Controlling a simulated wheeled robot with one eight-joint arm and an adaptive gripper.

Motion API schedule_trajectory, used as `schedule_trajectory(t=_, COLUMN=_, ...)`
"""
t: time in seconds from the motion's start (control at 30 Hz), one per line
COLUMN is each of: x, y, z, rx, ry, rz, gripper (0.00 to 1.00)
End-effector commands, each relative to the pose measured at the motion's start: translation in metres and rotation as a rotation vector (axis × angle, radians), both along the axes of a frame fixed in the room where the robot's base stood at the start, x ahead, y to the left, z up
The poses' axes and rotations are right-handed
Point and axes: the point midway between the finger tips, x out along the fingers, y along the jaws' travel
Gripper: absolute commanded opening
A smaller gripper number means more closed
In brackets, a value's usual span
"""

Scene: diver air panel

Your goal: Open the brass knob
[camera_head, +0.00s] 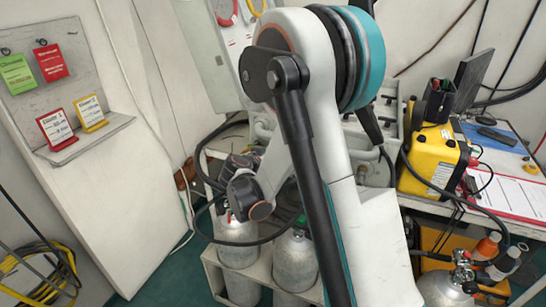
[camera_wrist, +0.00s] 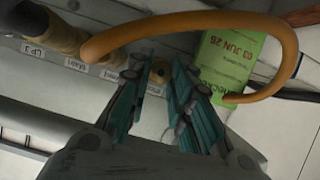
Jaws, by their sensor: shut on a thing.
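In the head view, my own arm hides the gripper and the knob.
In the wrist view, an orange-brown hose (camera_wrist: 190,22) arches close over my fingers. A green dated tag (camera_wrist: 228,60) hangs right of them. In the head view, silver cylinders (camera_head: 293,262) stand below my arm, and a yellow case (camera_head: 432,160) sits on the right-hand bench.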

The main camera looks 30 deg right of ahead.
Motion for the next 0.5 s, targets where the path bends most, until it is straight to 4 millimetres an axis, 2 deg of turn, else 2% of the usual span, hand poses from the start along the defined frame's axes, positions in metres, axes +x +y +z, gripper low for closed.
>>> schedule_trajectory(t=0.13, x=-0.0003, y=0.0001, z=-0.0003, rx=0.002, ry=-0.001, rz=0.0, gripper=0.0)
schedule_trajectory(t=0.17, x=-0.0003, y=0.0001, z=-0.0003, rx=0.002, ry=-0.001, rz=0.0, gripper=0.26)
schedule_trajectory(t=0.2, x=-0.0003, y=0.0001, z=-0.0003, rx=0.002, ry=-0.001, rz=0.0, gripper=0.29)
schedule_trajectory(t=0.5, x=-0.0004, y=0.0004, z=0.0, rx=0.002, ry=-0.002, rz=0.0, gripper=0.29)
